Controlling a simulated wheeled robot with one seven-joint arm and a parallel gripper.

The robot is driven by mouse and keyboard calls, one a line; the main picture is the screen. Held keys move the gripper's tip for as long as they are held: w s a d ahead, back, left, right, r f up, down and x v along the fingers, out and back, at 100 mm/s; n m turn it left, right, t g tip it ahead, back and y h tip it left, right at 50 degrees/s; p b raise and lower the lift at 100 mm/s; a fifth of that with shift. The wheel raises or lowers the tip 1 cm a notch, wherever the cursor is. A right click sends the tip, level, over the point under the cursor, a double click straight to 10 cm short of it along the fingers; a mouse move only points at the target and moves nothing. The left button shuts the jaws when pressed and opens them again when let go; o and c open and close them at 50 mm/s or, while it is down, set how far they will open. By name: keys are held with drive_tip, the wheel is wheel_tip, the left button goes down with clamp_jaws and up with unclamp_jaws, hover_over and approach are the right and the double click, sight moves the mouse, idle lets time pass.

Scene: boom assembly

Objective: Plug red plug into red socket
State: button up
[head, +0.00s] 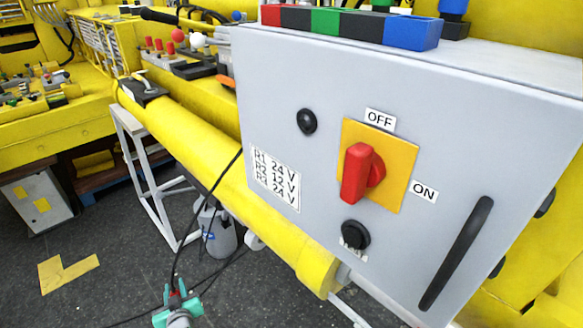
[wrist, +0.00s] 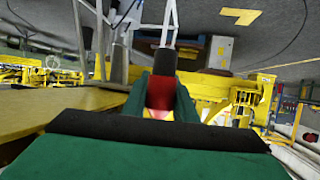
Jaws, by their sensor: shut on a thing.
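My gripper (head: 177,307) is low in the head view, with its teal fingers shut on the red plug (head: 173,294). Little of the plug shows there. In the wrist view, the plug (wrist: 160,92) sits between the green fingers of my gripper (wrist: 161,106), and its dark end points away. A black cable (head: 178,250) rises from the plug toward the grey box. A red block (head: 271,15) is at the left end of a coloured row on top of the box. It looks like the red socket, but its opening is hidden. The plug is well below and apart from it.
The grey control box (head: 280,80) has a red rotary switch (head: 361,173) and a black handle (head: 456,254). A yellow boom (head: 200,140) runs diagonally between my gripper and the box. A white stand (head: 150,190) is behind. Dark floor is open at lower left.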

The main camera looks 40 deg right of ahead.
drive_tip(key=w+d+r+m+g+h, duration=0.15)
drive_tip(key=w+d+r, duration=0.25)
drive_tip(key=r, duration=0.7)
drive_tip(key=w+d+r+m+h, duration=0.2)
drive_tip(key=w+d+r, duration=0.25)
drive_tip(key=r, duration=0.75)
drive_tip(key=w+d+r+m+g+h, duration=0.1)
drive_tip(key=w+d+r+m+h, duration=0.2)
drive_tip(key=r, duration=0.8)
drive_tip(key=s+d+r+m+g+h, duration=0.15)
drive_tip(key=d+r, duration=0.35)
drive_tip(key=r, duration=0.5)
drive_tip(key=s+d+r+g, duration=0.15)
drive_tip(key=d+r, duration=0.25)
drive_tip(key=r, duration=0.6)
drive_tip(key=s+d+r+m+g+h, duration=0.15)
drive_tip(key=s+d+r, duration=0.25)
drive_tip(key=s+r, duration=0.6)
drive_tip(key=s+d+r+m+g+h, duration=0.1)
drive_tip(key=s+d+r+m+g, duration=0.15)
drive_tip(key=s+d+r, duration=0.5)
drive_tip(key=s+a+r+m, duration=0.1)
drive_tip(key=s+r, duration=1)
drive_tip(key=s, duration=0.1)
drive_tip(key=shift+g, duration=0.45)
drive_tip(key=shift+a+f, duration=0.1)
drive_tip(key=shift+f, duration=2.4)
